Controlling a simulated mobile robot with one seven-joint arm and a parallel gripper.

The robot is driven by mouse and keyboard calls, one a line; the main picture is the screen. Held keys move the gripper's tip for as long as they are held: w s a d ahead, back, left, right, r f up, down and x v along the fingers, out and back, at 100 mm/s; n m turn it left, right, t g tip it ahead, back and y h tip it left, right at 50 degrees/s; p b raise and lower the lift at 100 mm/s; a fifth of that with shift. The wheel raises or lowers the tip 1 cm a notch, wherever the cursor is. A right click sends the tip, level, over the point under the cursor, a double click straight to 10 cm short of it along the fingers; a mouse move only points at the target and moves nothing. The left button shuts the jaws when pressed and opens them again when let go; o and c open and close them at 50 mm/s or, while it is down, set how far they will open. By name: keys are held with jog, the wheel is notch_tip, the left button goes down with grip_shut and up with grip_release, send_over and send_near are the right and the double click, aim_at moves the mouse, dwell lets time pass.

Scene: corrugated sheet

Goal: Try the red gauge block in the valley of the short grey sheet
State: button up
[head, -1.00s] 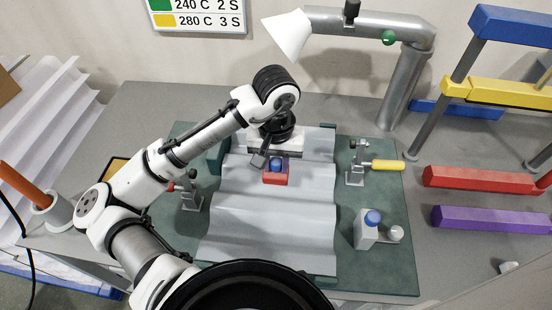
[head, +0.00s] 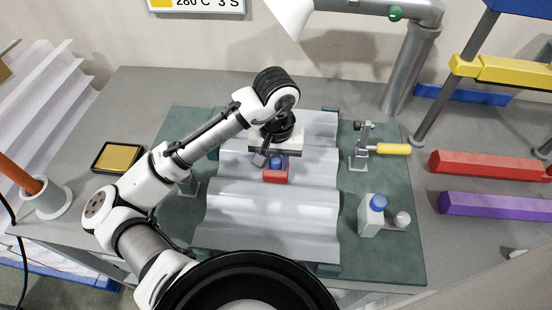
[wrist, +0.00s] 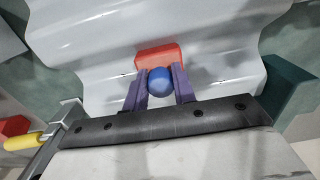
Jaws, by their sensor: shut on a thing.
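The short grey sheet (head: 270,205) is corrugated, with rounded ridges running left to right, and lies on a dark green mat (head: 400,255). The red gauge block (head: 276,176) has a round blue knob (head: 276,162) on top. My gripper (wrist: 160,88) is shut on this knob, with one purple finger on each side. The red block also shows in the wrist view (wrist: 158,56), over the sheet between ridges. I cannot tell whether its underside touches the sheet. My wrist hides part of the sheet's far end in the head view.
Red (head: 485,166) and purple (head: 495,205) bars lie farther right. A yellow pad in a black tray (head: 118,157) lies left.

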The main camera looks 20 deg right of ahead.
jog(key=shift+f, duration=0.15)
jog(key=o, duration=1.1)
notch_tip(320, 180, up, 14)
jog(key=shift+f, duration=0.15)
